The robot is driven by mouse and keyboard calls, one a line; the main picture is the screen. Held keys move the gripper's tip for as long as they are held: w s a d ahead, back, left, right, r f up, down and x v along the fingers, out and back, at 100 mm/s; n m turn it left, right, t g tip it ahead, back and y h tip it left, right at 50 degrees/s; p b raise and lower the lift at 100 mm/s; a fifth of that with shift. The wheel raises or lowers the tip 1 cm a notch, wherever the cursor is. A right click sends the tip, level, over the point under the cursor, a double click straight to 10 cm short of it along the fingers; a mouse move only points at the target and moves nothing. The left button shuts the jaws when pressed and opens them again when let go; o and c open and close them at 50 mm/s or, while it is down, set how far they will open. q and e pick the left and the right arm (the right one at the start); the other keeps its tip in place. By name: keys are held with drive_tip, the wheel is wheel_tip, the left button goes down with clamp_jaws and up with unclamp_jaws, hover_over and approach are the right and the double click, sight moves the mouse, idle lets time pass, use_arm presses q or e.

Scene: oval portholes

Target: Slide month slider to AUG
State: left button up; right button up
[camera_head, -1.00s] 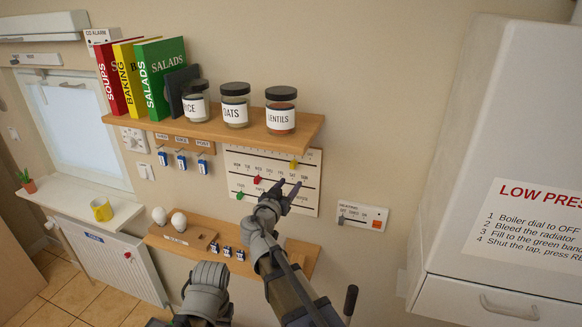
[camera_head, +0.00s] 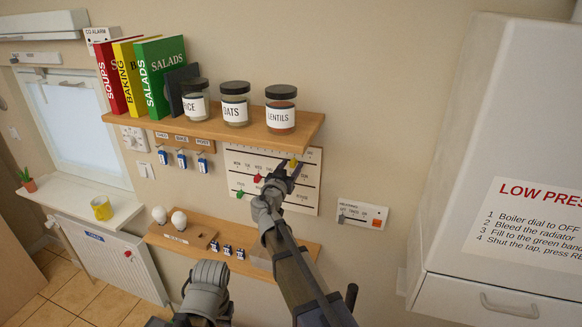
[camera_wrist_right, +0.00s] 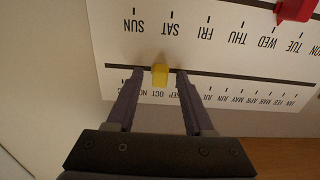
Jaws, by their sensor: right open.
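The white calendar board (camera_head: 304,195) hangs on the wall below the shelf. A yellow slider (camera_wrist_right: 160,74) sits on the month track, at about OCT, in the upside-down right wrist view. My right gripper (camera_head: 289,167) is at the board's upper right. Its open fingers lie on either side of the yellow slider, with gaps showing on both sides. The AUG label is hidden behind a finger. A red slider (camera_head: 257,178) is on the weekday track and a green slider (camera_head: 240,194) is on the lowest track. My left gripper's fingers do not show.
A wooden shelf (camera_head: 215,132) with jars and books juts out just above the board. A lower shelf (camera_head: 205,222) holds two white egg-like objects and small blue items. A panel with a slider and an orange button (camera_head: 376,223) is to the right. A white cabinet (camera_head: 500,120) stands at far right.

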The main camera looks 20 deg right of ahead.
clamp_jaws()
idle(0.5)
idle(1.0)
